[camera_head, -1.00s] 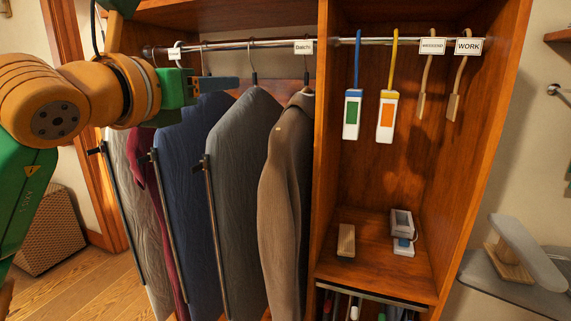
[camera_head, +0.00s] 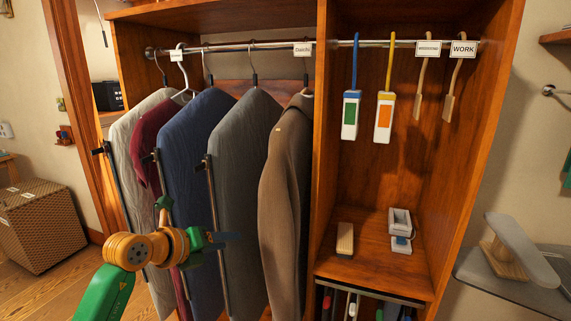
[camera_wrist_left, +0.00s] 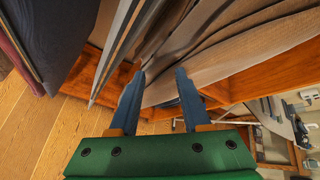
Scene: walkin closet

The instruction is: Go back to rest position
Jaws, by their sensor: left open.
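My left gripper (camera_head: 226,239) is in front of the lower part of the hanging garments, at the lower left of the head view. In the left wrist view its two dark fingers (camera_wrist_left: 161,88) stand apart with nothing between them. The brown jacket (camera_wrist_left: 225,50) and the grey garments fill the view beyond the fingertips. I cannot tell if the fingers touch any cloth. My left forearm comes in from the bottom left. My right gripper is not in view.
Several garments, among them a blue one (camera_head: 191,150) and a brown jacket (camera_head: 285,190), hang from a rail (camera_head: 230,46). A wooden cabinet (camera_head: 322,150) holds hanging brushes and tags. A wicker box (camera_head: 42,225) stands on the floor at left. An ironing board (camera_head: 510,283) is at right.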

